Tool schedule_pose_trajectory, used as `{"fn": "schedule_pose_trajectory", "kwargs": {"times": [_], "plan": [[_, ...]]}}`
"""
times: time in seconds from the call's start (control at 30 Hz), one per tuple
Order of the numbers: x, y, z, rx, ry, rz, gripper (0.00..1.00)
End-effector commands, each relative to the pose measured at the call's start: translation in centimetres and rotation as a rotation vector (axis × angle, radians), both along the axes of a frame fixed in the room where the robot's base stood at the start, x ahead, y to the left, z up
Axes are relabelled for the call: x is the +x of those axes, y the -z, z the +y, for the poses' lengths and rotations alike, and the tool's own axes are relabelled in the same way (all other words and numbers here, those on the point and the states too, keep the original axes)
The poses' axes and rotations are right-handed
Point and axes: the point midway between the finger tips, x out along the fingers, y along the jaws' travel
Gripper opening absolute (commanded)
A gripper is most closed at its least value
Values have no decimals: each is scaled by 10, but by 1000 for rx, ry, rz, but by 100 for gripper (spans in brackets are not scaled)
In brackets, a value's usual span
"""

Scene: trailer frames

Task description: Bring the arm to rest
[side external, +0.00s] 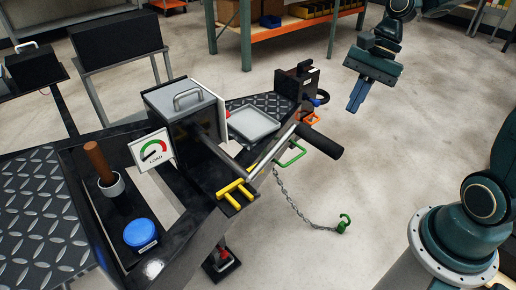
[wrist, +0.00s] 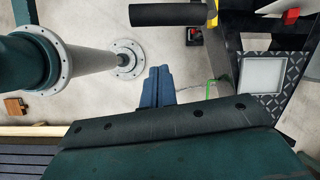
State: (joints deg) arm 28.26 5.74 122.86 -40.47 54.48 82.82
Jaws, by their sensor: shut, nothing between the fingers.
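My gripper (side external: 357,96) hangs in the air at the upper right of the side external view. Its blue fingers point down and lie together, shut with nothing between them. The fingers also show in the wrist view (wrist: 157,86), over bare floor. The gripper is apart from the trailer frame (side external: 190,215), to the right of it and clear of everything on it.
The trailer has a black-handled lever (side external: 320,141), a grey tray (side external: 254,122), a load gauge (side external: 152,151) and a blue lid (side external: 141,232). A chain with a green hook (side external: 344,223) reaches the floor. An orange shelf (side external: 290,33) stands behind. Floor between gripper and trailer is open.

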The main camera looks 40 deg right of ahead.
Motion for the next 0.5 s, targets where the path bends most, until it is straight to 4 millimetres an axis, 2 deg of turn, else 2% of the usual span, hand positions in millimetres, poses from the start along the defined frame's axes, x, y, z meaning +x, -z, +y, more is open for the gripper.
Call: {"fn": "schedule_pose_trajectory", "kwargs": {"times": [0.2,0.5], "plan": [[-19,-22,19,-128,-233,-159,0],[-51,-45,35,-311,-566,-357,0]]}}
